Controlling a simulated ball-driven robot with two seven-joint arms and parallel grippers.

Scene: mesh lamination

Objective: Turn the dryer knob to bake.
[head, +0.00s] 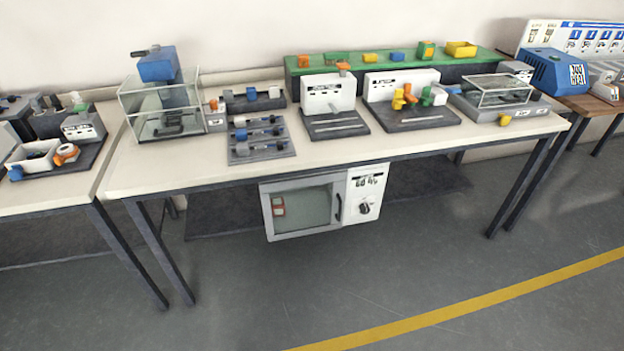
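The dryer (285,233) is a white box below the front edge of the middle table. It has a grey window door with a dark vertical handle (338,208), and the door looks closed. To the right of the door is a white control panel (355,221) with dark markings at its top. The dryer knob (365,207) is a small dark dial on that panel. Its exact setting is too small to read. Neither of my grippers shows in the head view.
The long white table (225,175) carries a glass-walled box (133,120), white stations and a green shelf (440,58). Dark table legs (160,250) stand left of the dryer, with others (525,190) at right. The grey floor (420,270) in front is clear, with a yellow line (440,313).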

